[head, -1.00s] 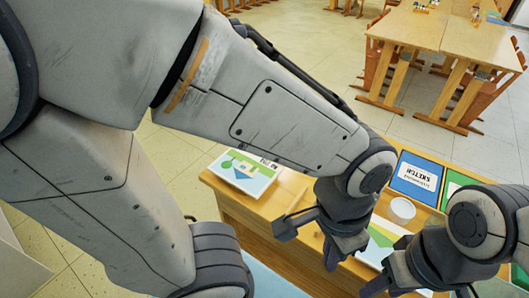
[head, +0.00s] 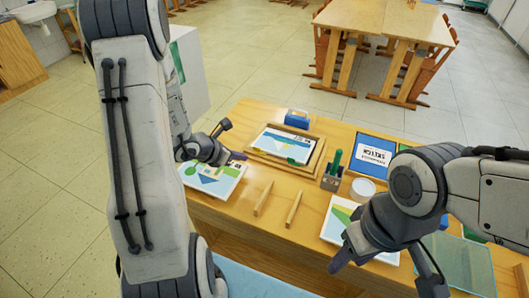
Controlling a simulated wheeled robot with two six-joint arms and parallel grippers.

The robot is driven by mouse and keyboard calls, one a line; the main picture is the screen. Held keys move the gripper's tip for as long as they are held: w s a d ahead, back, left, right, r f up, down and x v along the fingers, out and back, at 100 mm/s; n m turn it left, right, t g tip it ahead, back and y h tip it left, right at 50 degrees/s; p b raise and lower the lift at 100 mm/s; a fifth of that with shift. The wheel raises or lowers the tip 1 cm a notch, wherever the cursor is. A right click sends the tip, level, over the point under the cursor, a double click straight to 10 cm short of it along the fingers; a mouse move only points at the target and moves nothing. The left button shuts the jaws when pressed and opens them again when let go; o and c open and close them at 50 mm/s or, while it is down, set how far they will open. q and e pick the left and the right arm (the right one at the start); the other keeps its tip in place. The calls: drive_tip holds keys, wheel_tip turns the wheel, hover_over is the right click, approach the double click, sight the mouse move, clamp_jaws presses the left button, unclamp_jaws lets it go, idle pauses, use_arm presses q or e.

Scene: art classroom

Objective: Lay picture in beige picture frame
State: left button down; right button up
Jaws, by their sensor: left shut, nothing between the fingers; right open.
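A beige picture frame (head: 314,161) lies at the back middle of the wooden table. A dark-edged picture (head: 284,142) with blue, white and green shapes shows inside its border. A second picture (head: 212,182), with a green disc and blue triangle, lies at the table's left edge. A third picture (head: 336,222) lies at the front right, partly covered by my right arm. My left gripper (head: 231,142) is shut and empty, just beyond the left picture and left of the frame. My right gripper (head: 386,274) is open and empty, over the table's front right.
Two wooden strips (head: 293,208) stand mid-table. Behind them are a blue box (head: 297,118), a holder with a green marker (head: 332,178), a white round container (head: 363,189) and a blue sketch pad (head: 373,155). A greenish pane (head: 468,264) is at right.

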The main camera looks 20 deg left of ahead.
use_arm(q)
drive_tip(key=shift+w+f, duration=0.2)
drive_tip(key=shift+f, duration=0.2)
drive_tip(key=p+x, duration=0.1)
drive_tip(key=x, duration=0.7)
drive_tip(key=shift+w+d+f, duration=0.1)
drive_tip(key=w, duration=0.2)
drive_tip(key=w+d+p, duration=0.1)
drive_tip(key=w, duration=0.1)
drive_tip(key=shift+w+d+f+p, duration=0.1)
drive_tip(key=shift+d+f+p, duration=0.1)
drive_tip(key=shift+d+p, duration=0.1)
use_arm(e)
wheel_tip(320, 180, up, 3)
drive_tip(key=shift+f, duration=0.2)
